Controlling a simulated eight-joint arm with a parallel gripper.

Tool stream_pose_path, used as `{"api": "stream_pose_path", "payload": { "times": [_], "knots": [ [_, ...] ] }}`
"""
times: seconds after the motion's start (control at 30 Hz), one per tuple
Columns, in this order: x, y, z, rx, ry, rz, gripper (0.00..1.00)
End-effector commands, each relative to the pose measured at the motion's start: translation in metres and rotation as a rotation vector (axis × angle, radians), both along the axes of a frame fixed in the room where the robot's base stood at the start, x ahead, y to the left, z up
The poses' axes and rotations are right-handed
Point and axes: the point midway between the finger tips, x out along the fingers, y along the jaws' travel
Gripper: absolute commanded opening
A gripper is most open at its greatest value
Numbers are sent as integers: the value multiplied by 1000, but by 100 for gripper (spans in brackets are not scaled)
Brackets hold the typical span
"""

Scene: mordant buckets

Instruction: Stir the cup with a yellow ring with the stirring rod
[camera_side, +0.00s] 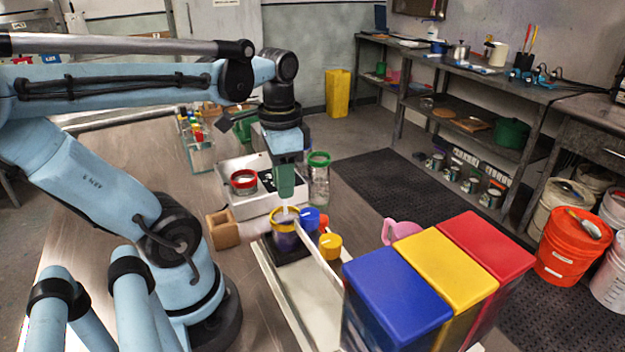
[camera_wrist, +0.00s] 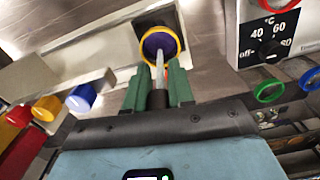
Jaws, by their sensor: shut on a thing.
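The cup with a yellow ring (camera_side: 285,228) stands upright on a dark pad, and its ring and dark purple inside show in the wrist view (camera_wrist: 160,44). My gripper (camera_side: 284,190) is above this cup, its green fingers pointing down. In the wrist view my gripper (camera_wrist: 158,84) is shut on the pale stirring rod (camera_wrist: 160,70). The rod's far end reaches into the cup's opening. How deep it goes, and whether it touches the wall or bottom, I cannot tell.
A red-ringed cup (camera_side: 243,182) and a green-ringed jar (camera_side: 318,184) stand behind. Blue-capped (camera_side: 309,217) and yellow-capped (camera_side: 330,244) containers crowd the cup's right. Blue, yellow and red-lidded bins (camera_side: 447,266) stand front right. A wooden block (camera_side: 222,229) is at left.

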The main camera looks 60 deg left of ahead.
Motion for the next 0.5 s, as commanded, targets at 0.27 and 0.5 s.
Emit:
{"api": "stream_pose_path", "payload": {
  "times": [0.27,0.5],
  "knots": [
    [0,0,-18,0,0,0,0],
    [0,0,-33,0,0,0,0]
  ]
}}
